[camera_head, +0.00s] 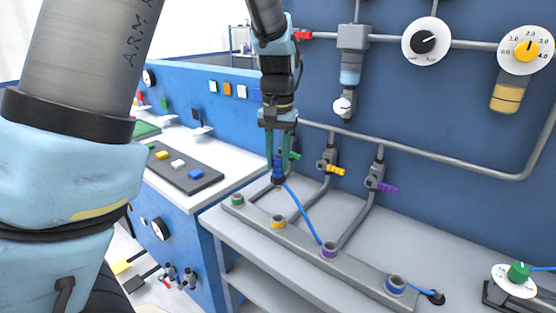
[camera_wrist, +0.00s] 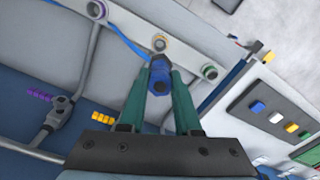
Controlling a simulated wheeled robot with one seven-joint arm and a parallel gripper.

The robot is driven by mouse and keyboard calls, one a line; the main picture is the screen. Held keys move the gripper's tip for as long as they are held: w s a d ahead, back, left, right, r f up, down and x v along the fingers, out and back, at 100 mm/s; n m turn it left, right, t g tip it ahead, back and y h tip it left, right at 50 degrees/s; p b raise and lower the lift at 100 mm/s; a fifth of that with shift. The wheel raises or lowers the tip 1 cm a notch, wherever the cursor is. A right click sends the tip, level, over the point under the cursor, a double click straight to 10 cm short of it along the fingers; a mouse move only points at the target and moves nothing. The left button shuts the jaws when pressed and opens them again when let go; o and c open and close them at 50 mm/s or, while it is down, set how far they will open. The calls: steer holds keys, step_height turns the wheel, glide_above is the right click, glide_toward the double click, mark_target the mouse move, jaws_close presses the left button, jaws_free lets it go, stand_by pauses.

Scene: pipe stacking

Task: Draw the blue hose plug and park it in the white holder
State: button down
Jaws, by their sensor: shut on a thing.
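The blue plug (camera_wrist: 158,77) is pinched between the two green fingers of my gripper (camera_wrist: 160,92) and is clear of the sockets. In the head view my gripper (camera_head: 281,160) points down, with the plug (camera_head: 278,172) below its fingertips. The blue hose (camera_head: 303,213) runs from the plug down right towards the purple-ringed socket. The blue-ringed socket (camera_head: 396,284) at the rail's right end looks empty. Small white brackets (camera_head: 202,131) stand along the blue wall at left; I cannot tell which is the white holder.
The grey socket rail (camera_head: 300,239) also has green, yellow and purple rings. Valves with yellow (camera_head: 332,169) and purple handles stand behind it, close right of my gripper. At left, a white worktop (camera_head: 222,158) carries a dark tray (camera_head: 187,169) with coloured blocks.

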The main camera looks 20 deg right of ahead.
steer(key=shift+r+p, duration=2.45)
steer(key=shift+r, duration=0.75)
